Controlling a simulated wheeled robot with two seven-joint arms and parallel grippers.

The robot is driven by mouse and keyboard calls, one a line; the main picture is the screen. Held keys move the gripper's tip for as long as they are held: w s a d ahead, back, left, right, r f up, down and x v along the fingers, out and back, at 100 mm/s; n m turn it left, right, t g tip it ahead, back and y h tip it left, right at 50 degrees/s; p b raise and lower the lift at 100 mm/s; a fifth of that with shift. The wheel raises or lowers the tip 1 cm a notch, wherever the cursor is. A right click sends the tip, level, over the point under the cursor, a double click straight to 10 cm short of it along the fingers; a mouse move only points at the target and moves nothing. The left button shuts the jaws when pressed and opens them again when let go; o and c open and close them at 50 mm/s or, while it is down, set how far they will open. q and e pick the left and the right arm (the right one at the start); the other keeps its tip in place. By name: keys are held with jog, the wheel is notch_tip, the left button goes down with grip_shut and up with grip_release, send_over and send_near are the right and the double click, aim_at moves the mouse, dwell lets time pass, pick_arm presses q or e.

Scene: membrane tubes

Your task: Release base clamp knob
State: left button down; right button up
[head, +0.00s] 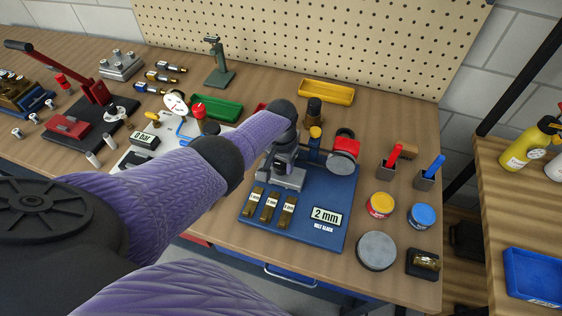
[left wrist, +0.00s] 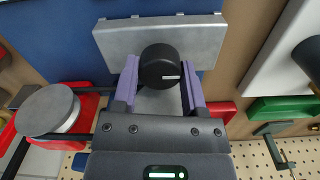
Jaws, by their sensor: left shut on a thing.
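My left gripper (head: 283,162) reaches down onto a grey metal block (head: 290,180) on the blue base plate (head: 325,190). In the left wrist view its two purple fingers (left wrist: 158,88) are closed on the sides of a round black knob (left wrist: 160,66). The knob stands in front of the grey block, which also shows in the left wrist view (left wrist: 205,40). In the head view my gripper and wrist hide the knob. My right gripper is in neither view.
A red part with a round grey disc (head: 342,163) stands on the plate, right of my gripper. Brass pieces (head: 270,206) and a "2 mm" label (head: 326,215) lie at its front. Red (head: 380,206) and blue (head: 422,215) tins stand to the right. A pegboard (head: 320,40) rises behind.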

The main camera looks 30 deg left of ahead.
aim_at(281, 164)
pick_arm(q)
jog(key=shift+w+r, duration=0.1)
jog(key=shift+c, duration=2.1)
grip_release()
notch_tip(281, 164, up, 10)
jog(key=p, duration=0.6)
